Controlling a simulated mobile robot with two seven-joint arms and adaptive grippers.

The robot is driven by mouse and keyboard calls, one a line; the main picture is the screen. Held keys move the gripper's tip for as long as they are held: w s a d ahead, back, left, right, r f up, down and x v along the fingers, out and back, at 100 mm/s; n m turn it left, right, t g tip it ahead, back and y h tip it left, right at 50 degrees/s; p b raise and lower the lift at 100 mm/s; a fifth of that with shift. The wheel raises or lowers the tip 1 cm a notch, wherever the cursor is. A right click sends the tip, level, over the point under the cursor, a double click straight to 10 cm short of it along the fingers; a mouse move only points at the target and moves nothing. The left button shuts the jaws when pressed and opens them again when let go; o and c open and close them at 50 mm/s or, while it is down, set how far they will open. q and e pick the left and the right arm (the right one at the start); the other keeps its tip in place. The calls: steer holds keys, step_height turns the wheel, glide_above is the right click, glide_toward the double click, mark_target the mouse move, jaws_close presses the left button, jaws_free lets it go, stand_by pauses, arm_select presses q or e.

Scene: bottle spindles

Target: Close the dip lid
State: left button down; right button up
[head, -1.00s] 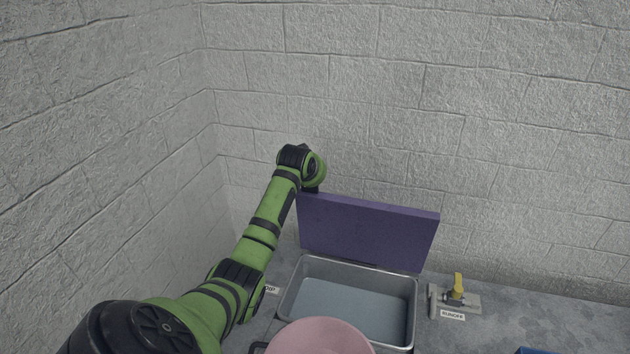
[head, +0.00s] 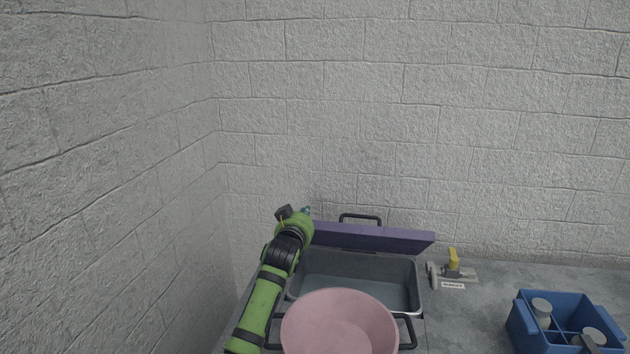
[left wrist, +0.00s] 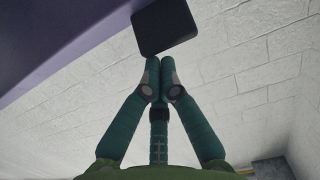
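The purple dip lid (head: 372,238) stands raised and tilted at the back edge of the open metal basin (head: 322,293). A dark handle (head: 360,217) shows beyond its top edge. My left gripper (head: 306,211) is by the lid's left end, mostly hidden behind my wrist. In the left wrist view its teal fingers (left wrist: 160,68) are together at the tips with nothing seen between them. A dark block (left wrist: 165,27) lies just past the fingertips; I cannot tell whether they touch. The purple lid (left wrist: 55,35) fills the upper left there. My right gripper is not in view.
A pink pot (head: 340,318) with dark side handles stands in front of the basin, covering its near part. A yellow-handled valve (head: 453,260) sits right of the basin. A blue divided caddy (head: 545,342) with bottles is at the lower right. Block walls close off the left and back.

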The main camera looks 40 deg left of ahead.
arm_select(q)
steer(key=s+d+f+t+y+b, duration=0.1)
steer(key=s+d+f+t+b, duration=0.1)
steer(key=s+f+b, duration=0.2)
steer(key=shift+s+d+f+t+b, duration=0.3)
steer(key=shift+s+f+t+b, duration=0.1)
steer(key=shift+f+b, duration=1.25)
steer(key=shift+r, duration=0.25)
